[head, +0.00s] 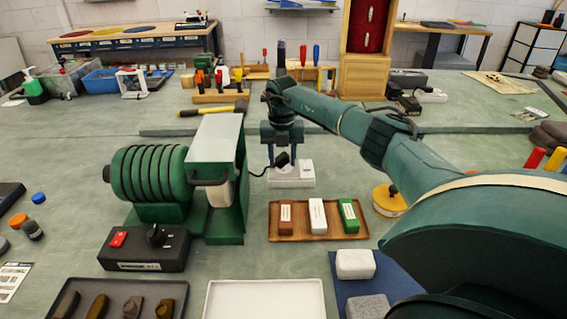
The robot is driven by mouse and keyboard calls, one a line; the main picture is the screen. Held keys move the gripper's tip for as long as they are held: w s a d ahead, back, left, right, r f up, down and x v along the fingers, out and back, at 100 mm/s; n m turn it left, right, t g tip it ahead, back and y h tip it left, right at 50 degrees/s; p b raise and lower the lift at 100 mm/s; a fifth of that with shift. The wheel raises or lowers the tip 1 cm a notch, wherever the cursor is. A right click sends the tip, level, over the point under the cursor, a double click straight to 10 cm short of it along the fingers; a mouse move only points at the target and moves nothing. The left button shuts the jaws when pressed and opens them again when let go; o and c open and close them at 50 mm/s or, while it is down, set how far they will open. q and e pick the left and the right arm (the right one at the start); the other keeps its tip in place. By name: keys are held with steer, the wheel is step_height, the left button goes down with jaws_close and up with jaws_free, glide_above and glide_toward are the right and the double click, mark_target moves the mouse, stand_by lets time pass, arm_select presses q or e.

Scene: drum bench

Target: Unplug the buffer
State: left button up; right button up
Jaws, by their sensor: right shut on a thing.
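The buffer is a green machine with a ribbed drum (150,174) and a housing (218,150) at left centre. A white socket block (293,179) stands on the bench just right of it. A black plug (283,159) with a dark cord shows at the upper left of the block, tilted. My right gripper (282,152) points down over the block and is shut on the plug. The fingers partly hide the contact, so I cannot tell whether the plug's prongs are clear of the socket. My left gripper is out of view.
A black control box (143,249) with a red switch and a dark knob sits before the buffer. A wooden tray (292,234) holds three coloured bars. A white tray (264,302) lies in front. Tool racks (220,97) stand behind. My right arm covers the right side.

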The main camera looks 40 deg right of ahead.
mark_target(281, 156)
steer(key=shift+w+a+r+p, duration=0.1)
steer(key=shift+r+p, duration=2.1)
steer(key=shift+r, duration=0.55)
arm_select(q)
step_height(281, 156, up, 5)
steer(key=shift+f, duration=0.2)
arm_select(e)
steer(key=o, duration=1.3)
steer(key=shift+o, duration=0.2)
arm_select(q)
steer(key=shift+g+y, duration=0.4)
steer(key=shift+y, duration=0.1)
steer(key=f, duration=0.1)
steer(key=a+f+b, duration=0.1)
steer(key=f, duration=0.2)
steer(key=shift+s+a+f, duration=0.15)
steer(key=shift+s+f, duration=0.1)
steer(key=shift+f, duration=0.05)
arm_select(e)
step_height(281, 156, up, 13)
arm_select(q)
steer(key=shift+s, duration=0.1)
